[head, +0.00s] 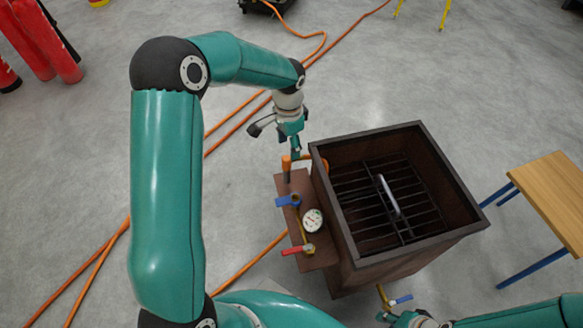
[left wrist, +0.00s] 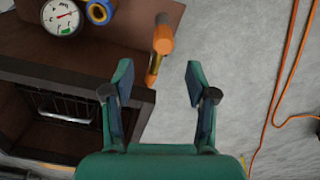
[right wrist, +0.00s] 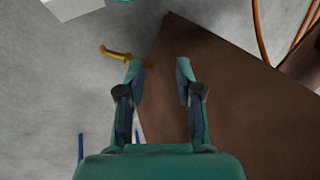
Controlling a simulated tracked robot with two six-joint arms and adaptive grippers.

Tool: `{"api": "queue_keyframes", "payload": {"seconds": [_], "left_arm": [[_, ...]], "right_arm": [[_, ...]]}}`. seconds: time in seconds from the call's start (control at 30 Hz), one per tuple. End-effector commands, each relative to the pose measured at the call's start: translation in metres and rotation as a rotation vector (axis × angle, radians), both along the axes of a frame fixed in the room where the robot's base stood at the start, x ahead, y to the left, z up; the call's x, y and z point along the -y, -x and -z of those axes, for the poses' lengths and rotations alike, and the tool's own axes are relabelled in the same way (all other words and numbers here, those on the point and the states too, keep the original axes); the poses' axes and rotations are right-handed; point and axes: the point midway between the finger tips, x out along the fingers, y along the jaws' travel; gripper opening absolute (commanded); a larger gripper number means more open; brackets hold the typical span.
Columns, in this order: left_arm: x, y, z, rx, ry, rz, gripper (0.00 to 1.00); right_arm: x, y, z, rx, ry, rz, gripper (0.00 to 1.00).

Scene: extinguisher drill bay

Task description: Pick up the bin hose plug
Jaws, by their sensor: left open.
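An orange fitting, which looks like the bin hose plug (head: 287,163), is at the far end of the brown side shelf of the fire bin (head: 345,225). In the left wrist view the orange plug (left wrist: 162,40) lies ahead of the fingers, near the middle. My left gripper (head: 296,150) points down just above and beside it, with fingers apart and nothing between them. I cannot tell whether a finger touches the plug. My right gripper (right wrist: 160,75) is open and empty near the bin's brown side; in the head view it shows only partly at the bottom.
The shelf also carries a blue valve (head: 290,200), a white gauge (head: 312,220) and a red lever (head: 298,249). A grate (head: 365,190) lies inside the bin. Orange hoses (head: 245,268) cross the floor. A wooden table (head: 555,190) stands right; red extinguishers (head: 45,45) stand far left.

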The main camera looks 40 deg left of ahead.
Motion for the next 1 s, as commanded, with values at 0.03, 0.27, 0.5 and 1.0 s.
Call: {"api": "queue_keyframes", "payload": {"seconds": [0.03,0.27,0.5,1.0], "left_arm": [[0.000,0.000,0.010,-0.001,0.000,0.000,0.57],[0.000,0.000,0.024,0.001,0.000,0.001,0.57],[-0.005,0.002,0.051,-0.001,0.000,-0.001,0.57],[-0.005,0.002,0.074,0.001,0.000,0.001,0.47]], "right_arm": [[0.000,0.000,0.004,0.000,0.000,0.000,0.35],[0.000,0.000,0.007,0.000,0.000,0.000,0.35],[0.000,0.000,0.020,0.000,0.000,0.000,0.35],[0.000,0.000,0.025,0.000,0.000,0.000,0.35]]}}
